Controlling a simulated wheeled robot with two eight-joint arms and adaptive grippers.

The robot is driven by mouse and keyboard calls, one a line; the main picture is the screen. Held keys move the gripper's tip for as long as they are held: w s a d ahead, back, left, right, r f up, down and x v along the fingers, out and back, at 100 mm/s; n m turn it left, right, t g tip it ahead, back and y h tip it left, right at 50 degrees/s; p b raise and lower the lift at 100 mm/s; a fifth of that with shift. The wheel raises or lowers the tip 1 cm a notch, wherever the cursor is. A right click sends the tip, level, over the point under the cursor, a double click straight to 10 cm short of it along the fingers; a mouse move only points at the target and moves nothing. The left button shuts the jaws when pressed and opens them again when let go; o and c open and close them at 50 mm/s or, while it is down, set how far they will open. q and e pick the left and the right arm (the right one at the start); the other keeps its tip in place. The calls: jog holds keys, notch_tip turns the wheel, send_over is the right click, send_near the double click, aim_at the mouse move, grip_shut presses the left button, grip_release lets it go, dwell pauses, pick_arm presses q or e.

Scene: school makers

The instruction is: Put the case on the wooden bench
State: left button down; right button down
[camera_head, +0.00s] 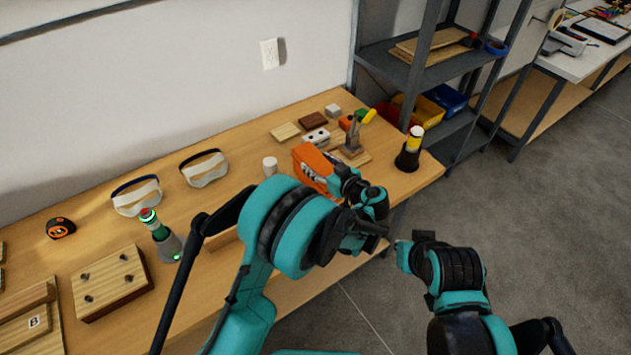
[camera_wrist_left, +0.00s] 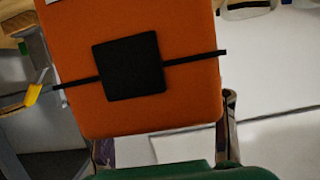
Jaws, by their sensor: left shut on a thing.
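The orange case (camera_head: 312,165), with white lettering on its side, is at the right part of the wooden bench (camera_head: 225,215). My left gripper (camera_head: 350,187) is shut on it from the near right side; my arm hides part of its lower edge. In the left wrist view the case (camera_wrist_left: 85,40) fills the upper middle, with a black square patch and a thin dark bar across it. I cannot tell whether its underside touches the bench. The end of my right arm (camera_head: 405,255) is in front of the bench over the floor, apart from the case; its fingers are unclear.
A clamp with a yellow handle (camera_head: 352,140), small blocks (camera_head: 315,137) and a black-and-yellow item (camera_head: 409,150) crowd the bench's right end. A white cylinder (camera_head: 270,166) stands just left of the case.

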pick_arm(q)
jog(key=shift+s+a+f, duration=0.25)
jog(key=shift+s+f, duration=0.2)
jog(key=shift+s, duration=0.2)
notch_tip(320, 180, down, 4)
jog(key=shift+f+b, duration=0.1)
jog(key=shift+b, duration=0.85)
jog(key=shift+c, duration=2.4)
grip_release()
